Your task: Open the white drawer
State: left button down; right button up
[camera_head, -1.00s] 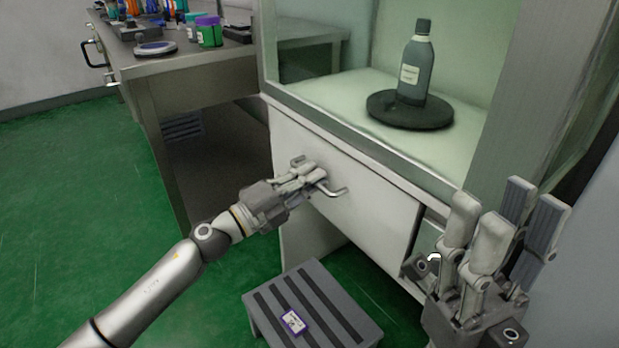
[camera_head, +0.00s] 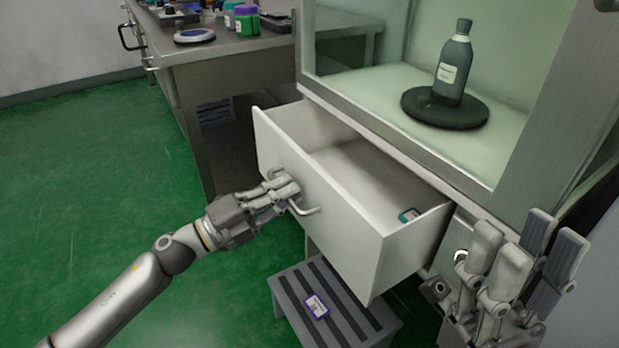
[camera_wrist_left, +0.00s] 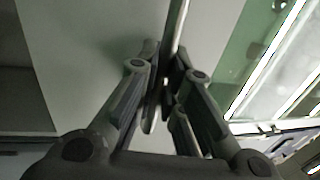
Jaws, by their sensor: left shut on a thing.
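The white drawer (camera_head: 335,215) stands pulled well out of the cabinet below the glass-walled case. Its inside shows, with a small teal-edged item (camera_head: 408,215) near the right end. My left gripper (camera_head: 287,188) is shut on the metal drawer handle (camera_head: 307,210) at the drawer's front. In the left wrist view its fingers (camera_wrist_left: 165,85) close around the handle bar (camera_wrist_left: 178,28). My right gripper (camera_head: 530,262) is at the lower right, fingers up and spread apart, holding nothing that I can see.
A grey step stool (camera_head: 345,315) with a purple-edged item (camera_head: 317,306) stands on the green floor below the drawer. A dark bottle (camera_head: 455,65) stands on a round black base (camera_head: 445,110) in the case. A metal bench (camera_head: 230,60) is behind at left.

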pick_arm(q)
jog(key=r+v, duration=0.1)
jog(key=v, duration=0.5)
jog(key=shift+s+a, duration=0.3)
jog(key=shift+s, duration=0.05)
jog(key=c, duration=1.5)
grip_release()
jog(key=shift+c, duration=0.2)
jog(key=v, duration=1.2)
jog(key=shift+f, duration=0.1)
